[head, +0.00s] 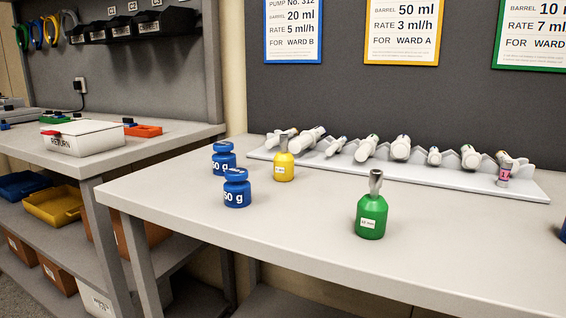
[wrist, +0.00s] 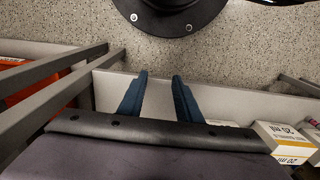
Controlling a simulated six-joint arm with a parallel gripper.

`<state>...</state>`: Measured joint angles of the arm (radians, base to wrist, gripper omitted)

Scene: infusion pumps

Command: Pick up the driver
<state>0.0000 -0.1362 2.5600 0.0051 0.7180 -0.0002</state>
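My gripper (wrist: 160,75) shows in the wrist view with its two dark blue fingers apart and nothing between them. It hangs over a pale shelf edge and speckled floor, and does not show in the head view. I cannot say for sure which thing is the driver. A green body with a grey metal top (head: 371,215) stands upright at the front of the right-hand bench in the head view. A similar yellow one (head: 284,166) stands farther back, left of it.
Two blue 50 g weights (head: 237,193) stand on the bench (head: 300,235). Several syringes lie on a white rack (head: 530,188) along the back. A white RETURN box (head: 82,138) sits on the left bench. White-yellow boxes (wrist: 290,145) lie at right in the wrist view.

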